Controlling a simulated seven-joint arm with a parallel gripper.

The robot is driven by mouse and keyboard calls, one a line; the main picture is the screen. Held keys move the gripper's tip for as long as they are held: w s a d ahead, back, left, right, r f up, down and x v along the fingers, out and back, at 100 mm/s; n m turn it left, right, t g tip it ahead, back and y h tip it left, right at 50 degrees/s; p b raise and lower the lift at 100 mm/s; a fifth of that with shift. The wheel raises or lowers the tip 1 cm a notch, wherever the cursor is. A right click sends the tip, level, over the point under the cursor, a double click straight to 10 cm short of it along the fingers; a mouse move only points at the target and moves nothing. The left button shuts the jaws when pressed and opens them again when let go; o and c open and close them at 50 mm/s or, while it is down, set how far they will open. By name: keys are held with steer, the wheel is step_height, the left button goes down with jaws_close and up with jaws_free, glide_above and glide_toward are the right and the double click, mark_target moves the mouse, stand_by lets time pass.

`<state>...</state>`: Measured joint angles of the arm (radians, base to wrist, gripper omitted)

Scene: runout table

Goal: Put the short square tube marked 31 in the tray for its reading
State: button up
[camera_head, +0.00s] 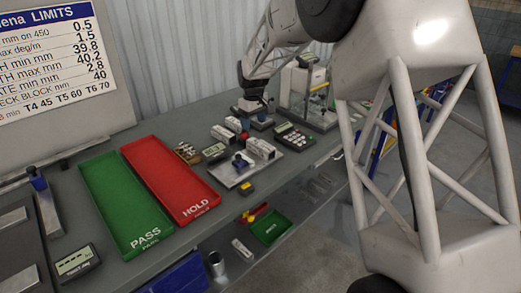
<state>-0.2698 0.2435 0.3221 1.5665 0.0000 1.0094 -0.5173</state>
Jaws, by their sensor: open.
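The green PASS tray (99,165) and the red HOLD tray (150,146) lie side by side on the table, and both look empty. My gripper (254,104) is small and dark in this view, at the far part of the table beyond a metal fixture plate (228,180). It is open, and its fingertips are hard to make out. Several pale blocks stand on and beside the plate, including one pale block (262,148) at its right. I cannot tell which piece, if any, is the square tube marked 31; no such number is readable.
A keypad device (295,137) lies at right. A limits board (48,55) stands behind. A small green tray (271,227) is below the table edge. My arm hides the right side.

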mark_target(253, 140)
steer(key=shift+f, duration=1.3)
steer(key=shift+a+f, duration=0.1)
steer(key=shift+f, duration=2.5)
steer(key=c, duration=1.2)
steer(key=shift+o, duration=0.2)
steer(key=shift+r, duration=0.15)
